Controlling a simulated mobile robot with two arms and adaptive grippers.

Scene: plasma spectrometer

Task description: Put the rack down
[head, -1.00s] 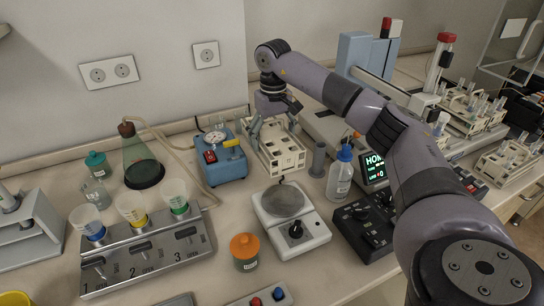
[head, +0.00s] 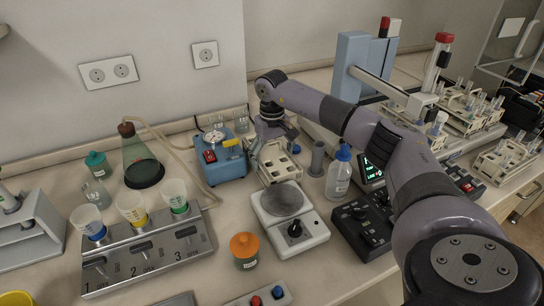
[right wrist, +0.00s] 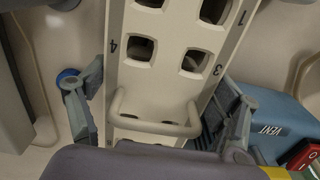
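The pale rack (head: 284,171) stands between the blue pump and the grey bottle-like cylinder, behind the plate scale. Its openings look empty. In the right wrist view the rack (right wrist: 160,88) fills the middle, with its numbers and its end handle showing. My right gripper (head: 268,150) is at the rack's rear end, with its fingers (right wrist: 152,120) on either side of the rack by the handle. I cannot tell whether the rack's underside touches the bench. My left gripper is not in view.
The blue pump (head: 220,157) is close on the left. The scale (head: 290,222) lies just in front. A grey cylinder (head: 317,158) and a wash bottle (head: 339,176) stand close on the right. Loaded racks (head: 505,160) stand farther right.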

